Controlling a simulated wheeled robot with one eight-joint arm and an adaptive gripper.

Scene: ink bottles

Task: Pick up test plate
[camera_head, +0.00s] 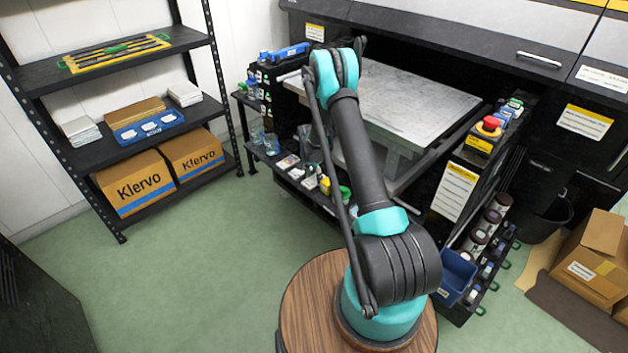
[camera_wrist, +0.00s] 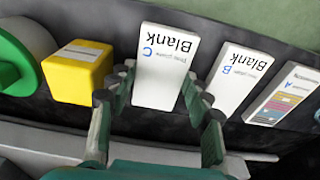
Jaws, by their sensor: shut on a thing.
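A white plate marked "C" and "Blank" (camera_wrist: 165,62) stands in the middle of the wrist view, its lettering upside down. My gripper (camera_wrist: 158,92) has one finger on each side of it and is shut on it. A similar white plate marked "B" and "Blank" (camera_wrist: 238,76) is to its right, apart from it. A third plate, marked "A" with a grey and orange patch (camera_wrist: 283,97), is farther right; its small print is too small to read. None is clearly marked as a test plate. In the head view the gripper is hidden behind my arm.
A yellow block (camera_wrist: 80,76) and a green-rimmed roll (camera_wrist: 22,55) lie left of the plates on the dark shelf (camera_wrist: 125,28). The head view shows a printer bed (camera_head: 415,100), an emergency stop button (camera_head: 490,124) and a rack with boxes (camera_head: 135,182). Green floor is free at left.

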